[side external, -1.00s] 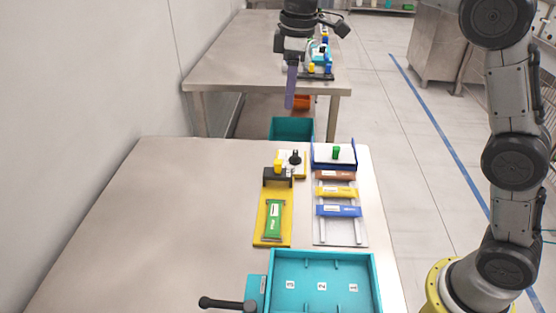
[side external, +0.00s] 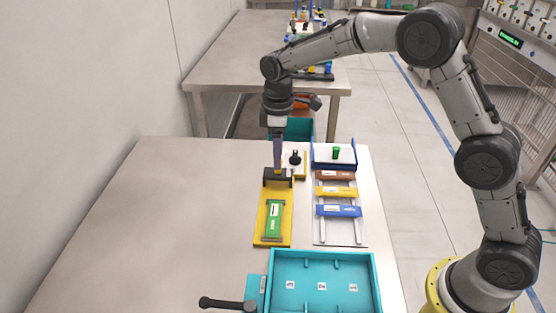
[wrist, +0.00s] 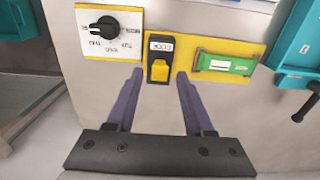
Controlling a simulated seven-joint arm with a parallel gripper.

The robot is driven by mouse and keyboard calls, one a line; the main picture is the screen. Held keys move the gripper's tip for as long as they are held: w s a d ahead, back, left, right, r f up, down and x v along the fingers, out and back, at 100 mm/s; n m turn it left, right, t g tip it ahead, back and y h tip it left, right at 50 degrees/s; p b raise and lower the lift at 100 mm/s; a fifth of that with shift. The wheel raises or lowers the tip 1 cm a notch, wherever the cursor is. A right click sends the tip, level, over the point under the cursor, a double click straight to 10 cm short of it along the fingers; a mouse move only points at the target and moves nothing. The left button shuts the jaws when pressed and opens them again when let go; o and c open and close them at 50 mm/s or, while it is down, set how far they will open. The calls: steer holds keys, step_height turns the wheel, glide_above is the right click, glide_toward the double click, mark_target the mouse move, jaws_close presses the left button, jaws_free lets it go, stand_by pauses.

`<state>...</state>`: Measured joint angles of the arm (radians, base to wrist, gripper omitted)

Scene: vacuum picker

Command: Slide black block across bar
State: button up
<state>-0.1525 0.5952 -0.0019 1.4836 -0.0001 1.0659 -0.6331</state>
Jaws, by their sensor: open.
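The black block (side external: 270,178) sits at the far end of a long yellow base plate (side external: 262,222), with a green labelled bar (side external: 274,218) lying on the plate nearer the camera. In the wrist view the black block (wrist: 161,53) has a white label and a yellow knob (wrist: 159,71) standing on it. My gripper (side external: 278,168) points down just above the block. In the wrist view my gripper (wrist: 160,74) is open, with its two purple fingers on either side of the knob and nothing held. Contact between fingers and block cannot be told.
A black dial (side external: 294,159) stands close right of the block. A rack of brown, yellow and blue bars (side external: 338,211) lies to the right, below a blue-edged tray with a green peg (side external: 336,152). A teal tray (side external: 322,257) is in front. The table's left side is clear.

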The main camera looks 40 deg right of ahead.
mark_target(278, 173)
steer(key=shift+f, duration=1.3)
steer(key=shift+c, duration=0.3)
jaws_close()
steer(key=shift+r, duration=0.1)
